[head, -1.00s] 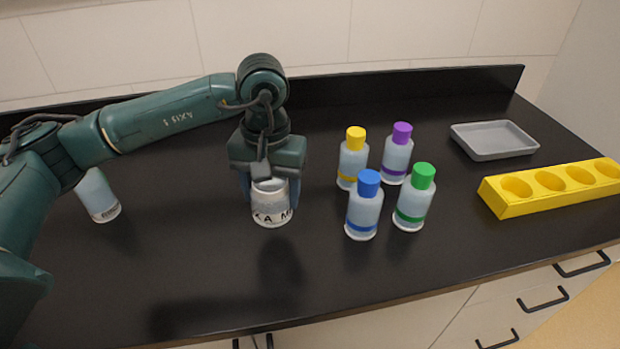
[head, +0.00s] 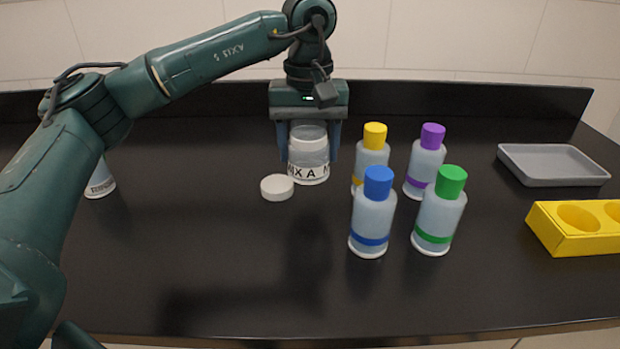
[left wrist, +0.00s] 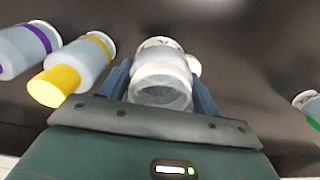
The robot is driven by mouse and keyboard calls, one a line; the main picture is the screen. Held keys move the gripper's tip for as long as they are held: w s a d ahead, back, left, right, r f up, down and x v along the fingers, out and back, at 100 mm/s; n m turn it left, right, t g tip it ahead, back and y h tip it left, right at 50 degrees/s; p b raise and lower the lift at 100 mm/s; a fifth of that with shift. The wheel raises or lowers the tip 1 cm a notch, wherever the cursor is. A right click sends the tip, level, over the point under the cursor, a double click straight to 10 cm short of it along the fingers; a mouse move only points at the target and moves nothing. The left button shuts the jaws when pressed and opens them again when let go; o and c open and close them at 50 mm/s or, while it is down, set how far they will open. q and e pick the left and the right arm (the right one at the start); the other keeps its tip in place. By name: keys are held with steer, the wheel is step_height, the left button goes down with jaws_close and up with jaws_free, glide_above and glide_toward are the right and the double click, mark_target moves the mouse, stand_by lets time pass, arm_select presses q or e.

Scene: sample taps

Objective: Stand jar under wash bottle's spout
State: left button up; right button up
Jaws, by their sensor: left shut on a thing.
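A clear jar (head: 309,157) with a white band and dark lettering is upright between the fingers of my left gripper (head: 308,150), which is shut on it. I cannot tell whether its base touches the counter. In the left wrist view the jar (left wrist: 163,78) is seen from above, its mouth looking open, between the blue-grey fingers (left wrist: 160,92). At the far left a pale bottle (head: 101,181) with a printed label is mostly hidden behind my left arm; its top and any spout are hidden. My right gripper is not in view.
A white disc like a lid (head: 277,187) lies left of the jar. Bottles with yellow (head: 371,158), purple (head: 425,163), blue (head: 372,218) and green (head: 438,213) caps stand close on the right. Further right are a grey tray (head: 552,180) and yellow rack (head: 576,242). The counter's front middle is clear.

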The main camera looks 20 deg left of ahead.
mark_target(309, 175)
arm_select(q)
step_height(309, 175, down, 6)
steer(key=shift+r, duration=0.1)
steer(key=shift+f, duration=0.2)
steer(key=o, duration=1.1)
steer(key=shift+c, duration=0.2)
steer(key=shift+r, duration=0.15)
